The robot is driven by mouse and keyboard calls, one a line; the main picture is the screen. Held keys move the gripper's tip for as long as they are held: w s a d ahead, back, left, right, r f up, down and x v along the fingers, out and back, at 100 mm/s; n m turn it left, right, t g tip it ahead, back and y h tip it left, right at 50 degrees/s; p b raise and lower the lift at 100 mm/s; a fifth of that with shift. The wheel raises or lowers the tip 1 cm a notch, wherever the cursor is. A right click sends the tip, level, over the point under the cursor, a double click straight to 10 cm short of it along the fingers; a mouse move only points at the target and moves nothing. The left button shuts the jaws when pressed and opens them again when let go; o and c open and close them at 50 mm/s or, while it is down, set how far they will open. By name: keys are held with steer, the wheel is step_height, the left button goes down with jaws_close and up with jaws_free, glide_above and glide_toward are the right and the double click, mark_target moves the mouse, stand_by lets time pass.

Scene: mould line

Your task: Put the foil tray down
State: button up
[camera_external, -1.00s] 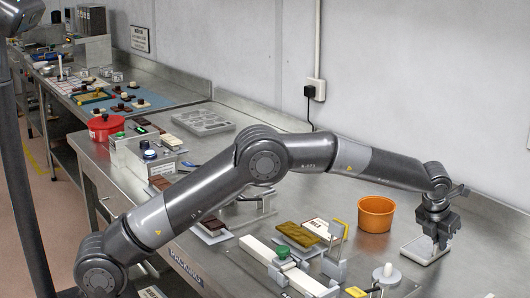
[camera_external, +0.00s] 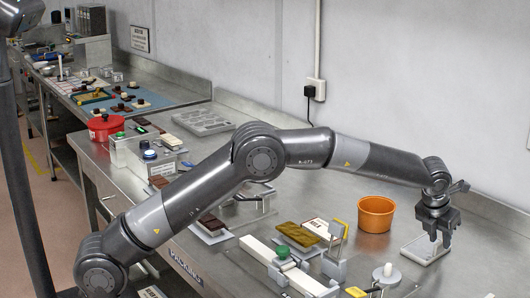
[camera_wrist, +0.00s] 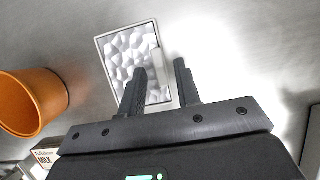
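The foil tray (camera_external: 414,252) is a small, pale rectangular tray lying flat on the steel bench at the right. In the wrist view, the tray (camera_wrist: 124,60) shows a crinkled silver inside, a light rim and a pale strip at its right edge. My gripper (camera_external: 438,242) is just above the tray's right side. The left finger covers part of the tray's near right area; the right finger is beside the tray.
An orange tub (camera_external: 376,214) stands left of the tray; it also shows in the wrist view (camera_wrist: 32,100). A white knobbed piece (camera_external: 387,275) and a clamp fixture (camera_external: 335,262) are in front. The bench behind and right of the tray is clear.

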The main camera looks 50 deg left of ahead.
steer(key=v, duration=1.1)
steer(key=s+a+r+n, duration=0.7)
steer(key=s+a+n, duration=0.25)
steer(key=a, duration=0.25)
steer(key=s+a+r+n, duration=0.6)
steer(key=s+a+n, duration=0.2)
steer(key=s+a, duration=0.25)
steer(key=s+a+f+n, duration=0.2)
steer(key=s+a+n, duration=0.2)
steer(key=s+n, duration=0.2)
steer(key=s+a+f+n, duration=0.3)
steer(key=s+n, duration=0.3)
steer(key=s, duration=0.4)
steer(key=s+a+f+n+t, duration=0.1)
steer(key=s+a+f+n, duration=0.2)
steer(key=s+a+n, duration=0.2)
steer(key=s+n, duration=0.1)
steer(key=s, duration=0.2)
steer(key=shift+s+a, duration=0.15)
steer(key=shift+s, duration=0.2)
steer(key=shift+f+n, duration=0.1)
steer(key=shift+n, duration=0.15)
